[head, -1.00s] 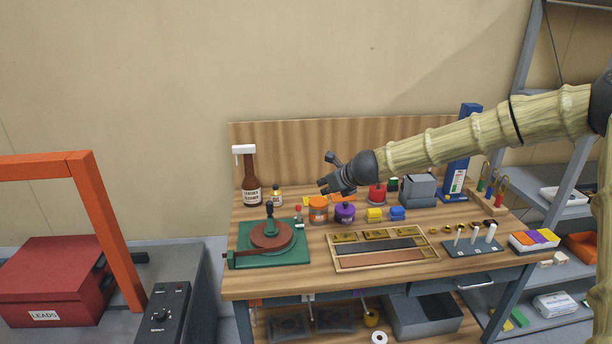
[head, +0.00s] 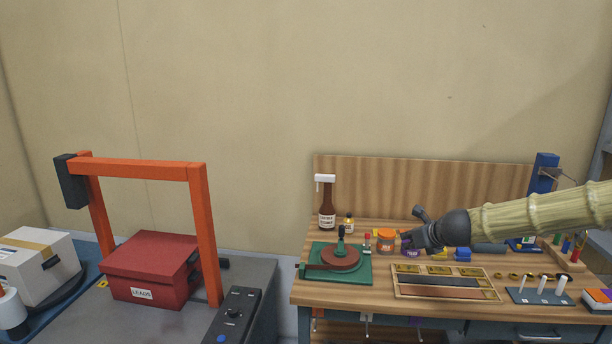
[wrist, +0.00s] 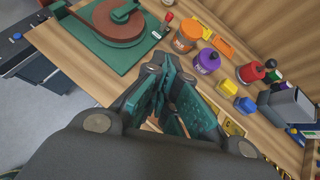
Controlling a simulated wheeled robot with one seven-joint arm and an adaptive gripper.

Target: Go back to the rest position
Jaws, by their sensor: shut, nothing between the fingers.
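My gripper (head: 408,242) is at the end of my tan arm, which reaches in from the right in the head view. It hangs above the wooden workbench (head: 312,293), in front of the purple jar and to the right of the orange jar (head: 385,240). In the wrist view its fingers (wrist: 160,105) are shut with nothing between them. The purple jar (wrist: 206,61) stands apart from them on the bench, beyond the fingertips.
A green base with a brown turntable (head: 338,262) sits at the bench's left, a brown bottle (head: 327,205) behind it. A wooden tray (head: 398,292) and a peg block (head: 540,298) lie in front. Left stand an orange frame (head: 140,170) and a red box (head: 150,268).

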